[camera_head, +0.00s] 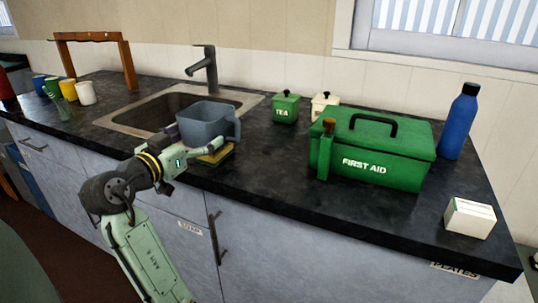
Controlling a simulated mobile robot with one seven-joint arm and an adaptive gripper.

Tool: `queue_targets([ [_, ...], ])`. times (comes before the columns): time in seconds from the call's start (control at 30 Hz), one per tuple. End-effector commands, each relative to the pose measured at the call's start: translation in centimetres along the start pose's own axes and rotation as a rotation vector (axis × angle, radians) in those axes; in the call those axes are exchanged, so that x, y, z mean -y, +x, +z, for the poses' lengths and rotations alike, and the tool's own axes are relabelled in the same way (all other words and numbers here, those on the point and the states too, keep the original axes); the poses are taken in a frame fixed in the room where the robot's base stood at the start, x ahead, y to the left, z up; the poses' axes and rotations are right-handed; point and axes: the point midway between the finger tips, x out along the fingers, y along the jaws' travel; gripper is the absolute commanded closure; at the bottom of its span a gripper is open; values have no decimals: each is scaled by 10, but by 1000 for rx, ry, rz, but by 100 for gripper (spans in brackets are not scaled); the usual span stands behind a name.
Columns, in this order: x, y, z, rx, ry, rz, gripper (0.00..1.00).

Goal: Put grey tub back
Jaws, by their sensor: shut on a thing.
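The grey tub (203,124), blue-grey and with a handle on its right side, is upright at the front right corner of the sink. My gripper (218,146) is at the lower front of the tub, shut on it; its fingers and wrist hide part of the tub's base. I cannot tell whether the tub touches the counter or hangs just above it.
A yellow-green sponge (217,156) lies right below the gripper. The sink (150,113) and tap (206,68) are behind and left. A green first aid box (372,150), tea tin (286,108), blue bottle (460,121) and white box (469,218) stand to the right. Several cups (86,93) stand far left.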

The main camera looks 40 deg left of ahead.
Motion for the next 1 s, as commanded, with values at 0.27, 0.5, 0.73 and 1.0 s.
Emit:
queue_targets([
  [0.27,-73,24,2,1,1,7,48],
  [0.5,-124,41,8,1,0,5,48],
  [0.73,-140,46,14,1,-1,2,48],
  [1.0,-139,48,44,2,-3,1,48],
])
